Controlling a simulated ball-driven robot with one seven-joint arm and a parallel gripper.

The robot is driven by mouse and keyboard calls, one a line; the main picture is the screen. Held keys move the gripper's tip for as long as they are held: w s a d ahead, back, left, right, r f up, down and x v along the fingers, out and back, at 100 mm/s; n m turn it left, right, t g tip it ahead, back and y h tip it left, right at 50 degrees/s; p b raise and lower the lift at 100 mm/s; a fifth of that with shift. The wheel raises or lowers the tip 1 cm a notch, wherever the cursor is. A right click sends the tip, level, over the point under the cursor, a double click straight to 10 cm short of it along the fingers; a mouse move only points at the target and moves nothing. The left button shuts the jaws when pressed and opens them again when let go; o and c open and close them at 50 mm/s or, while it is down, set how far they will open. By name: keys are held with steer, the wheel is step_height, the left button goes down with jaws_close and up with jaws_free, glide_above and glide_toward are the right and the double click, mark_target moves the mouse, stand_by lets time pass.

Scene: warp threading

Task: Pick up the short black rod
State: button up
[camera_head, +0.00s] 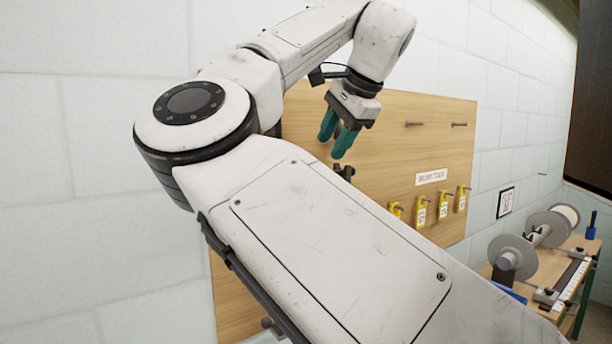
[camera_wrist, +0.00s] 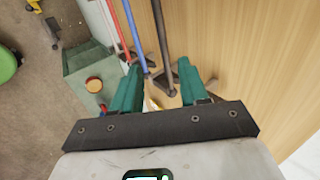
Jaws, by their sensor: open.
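My gripper (camera_head: 338,133) is open and empty, raised in front of the wooden board in the head view. Its two green fingers also show in the wrist view (camera_wrist: 160,82). In that view a dark, black-looking rod (camera_wrist: 160,40) runs up the picture beyond the gap between the fingers, apart from them. Its near end is by a dark bracket on the board. Beside it to the left are a blue rod (camera_wrist: 137,40) and a red rod (camera_wrist: 128,18). The rods' full lengths are not shown, and my arm hides part of the board in the head view.
The wooden board (camera_head: 400,150) is fixed to a white block wall and carries pegs and several yellow tags (camera_head: 421,212). A workbench with grey spools (camera_head: 513,258) stands at the right. A green-grey box (camera_wrist: 88,72) is left of the fingers in the wrist view.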

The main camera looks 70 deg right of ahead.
steer(key=p+x, duration=0.2)
steer(key=x, duration=0.6)
steer(key=shift+w+d, duration=0.25)
steer(key=shift+d, duration=0.1)
steer(key=shift+f, duration=0.15)
jaws_close()
